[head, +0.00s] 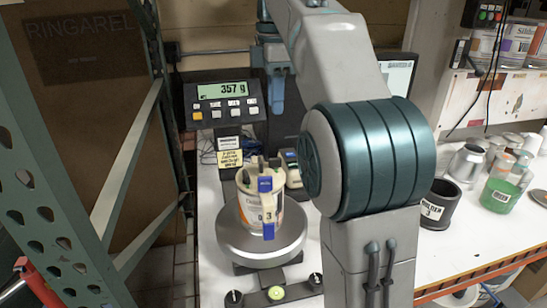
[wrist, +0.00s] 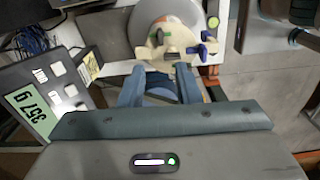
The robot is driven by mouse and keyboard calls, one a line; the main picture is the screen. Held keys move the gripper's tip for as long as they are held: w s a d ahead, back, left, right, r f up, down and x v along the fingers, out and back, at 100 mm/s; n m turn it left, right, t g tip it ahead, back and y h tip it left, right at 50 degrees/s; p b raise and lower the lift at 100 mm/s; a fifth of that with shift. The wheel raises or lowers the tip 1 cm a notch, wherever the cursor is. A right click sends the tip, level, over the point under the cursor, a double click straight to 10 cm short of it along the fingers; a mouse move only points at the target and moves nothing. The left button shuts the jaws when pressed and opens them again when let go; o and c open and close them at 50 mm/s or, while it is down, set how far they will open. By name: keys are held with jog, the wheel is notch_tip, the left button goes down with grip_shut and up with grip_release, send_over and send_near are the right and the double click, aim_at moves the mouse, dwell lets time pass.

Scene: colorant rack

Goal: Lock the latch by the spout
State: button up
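A paint can (head: 246,212) with a white label and a blue strip (head: 265,185) down its front stands upright on a round grey scale plate (head: 285,246). Dark upright parts stick up from its lid. In the wrist view the cream lid (wrist: 172,62) shows beyond the fingers, with a small blue part (wrist: 208,50) at its right, a green part and dark parts. I cannot tell which of these is the latch by the spout, or whether it is locked. My gripper (wrist: 159,88) is open and empty, apart from the can; in the head view it (head: 277,95) hangs above and behind it.
The scale display (head: 224,92) reads 357 g and stands left of my arm. A green metal rack post (head: 60,200) stands at the left. A dark holder (head: 438,205), a bottle of green liquid (head: 500,192) and metal containers stand on the white bench at the right.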

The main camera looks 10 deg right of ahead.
aim_at(274, 159)
notch_tip(274, 159, down, 14)
jog(key=b, duration=0.2)
jog(key=shift+r+b, duration=0.25)
jog(key=shift+b, duration=0.1)
jog(key=shift+c, duration=0.3)
grip_shut()
jog(key=shift+a, duration=0.2)
jog(key=shift+d, duration=0.15)
